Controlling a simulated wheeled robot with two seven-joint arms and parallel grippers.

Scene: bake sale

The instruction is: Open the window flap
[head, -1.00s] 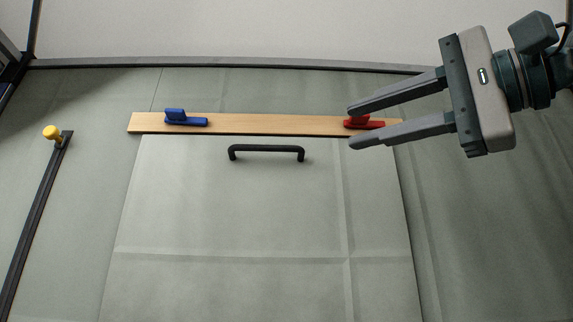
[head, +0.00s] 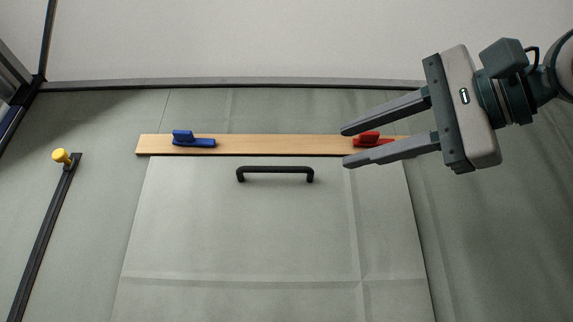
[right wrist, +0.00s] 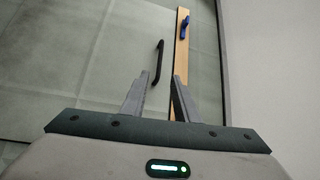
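The window flap (head: 270,235) is a large grey-green panel hanging below a wooden strip (head: 275,145). A black bar handle (head: 275,170) is fixed near its top edge and also shows in the right wrist view (right wrist: 158,62). A blue latch (head: 193,140) sits on the strip's left part and a red latch (head: 368,139) on its right end. My right gripper (head: 344,147) is open, its fingers pointing left. In the head view the red latch shows between and partly behind the fingers; I cannot tell if they touch it. My left gripper is not in view.
A yellow knob (head: 62,156) tops a dark bar (head: 44,240) left of the flap. A dark horizontal rail (head: 230,85) runs above the strip, with a pale surface above it. The area in front of the flap looks clear.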

